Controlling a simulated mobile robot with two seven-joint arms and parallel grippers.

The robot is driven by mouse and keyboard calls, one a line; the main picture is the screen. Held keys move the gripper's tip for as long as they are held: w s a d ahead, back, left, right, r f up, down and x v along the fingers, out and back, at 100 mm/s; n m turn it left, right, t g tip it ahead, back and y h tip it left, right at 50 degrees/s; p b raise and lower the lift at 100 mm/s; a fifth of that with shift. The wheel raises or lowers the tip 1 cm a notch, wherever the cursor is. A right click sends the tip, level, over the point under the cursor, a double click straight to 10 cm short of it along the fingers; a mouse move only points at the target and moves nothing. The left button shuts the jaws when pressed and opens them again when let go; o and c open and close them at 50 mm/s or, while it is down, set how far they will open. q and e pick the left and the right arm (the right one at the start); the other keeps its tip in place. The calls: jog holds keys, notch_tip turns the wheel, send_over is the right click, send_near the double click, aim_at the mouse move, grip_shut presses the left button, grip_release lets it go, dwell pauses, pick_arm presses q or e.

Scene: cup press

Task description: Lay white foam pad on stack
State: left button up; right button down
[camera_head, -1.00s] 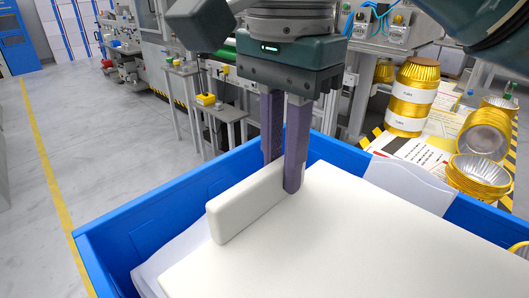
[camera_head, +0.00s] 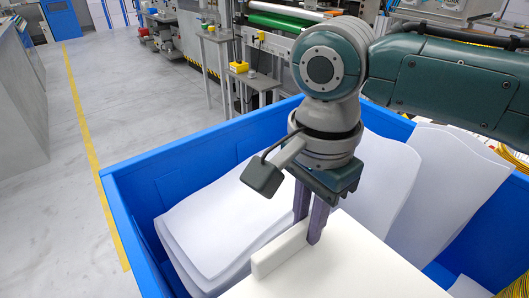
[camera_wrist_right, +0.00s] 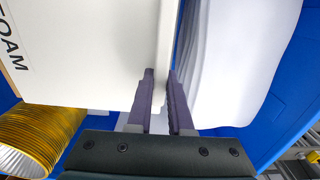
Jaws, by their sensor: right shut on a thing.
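The white foam pad (camera_head: 345,265) fills the bottom middle of the head view, with a raised lip (camera_head: 280,250) along its left edge. My right gripper (camera_head: 307,228) is shut on this lip from above. In the right wrist view, the pad (camera_wrist_right: 85,60) carries dark "FOAM" lettering, and the gripper (camera_wrist_right: 160,76) has its fingers on either side of the lip. A stack of white wavy-edged sheets (camera_head: 225,225) lies in a blue bin (camera_head: 150,180) beyond the pad; it also shows right of the fingers in the wrist view (camera_wrist_right: 235,65). My left gripper is out of view.
The bin's blue walls rise around the sheets. More white sheets (camera_head: 455,175) lean at the bin's right side. Gold ribbed cups (camera_wrist_right: 40,135) show at lower left in the wrist view. Grey floor with a yellow line (camera_head: 85,130) is clear at left.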

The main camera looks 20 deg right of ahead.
jog(key=shift+f, duration=0.15)
jog(key=c, duration=0.8)
grip_release()
jog(key=shift+c, duration=0.2)
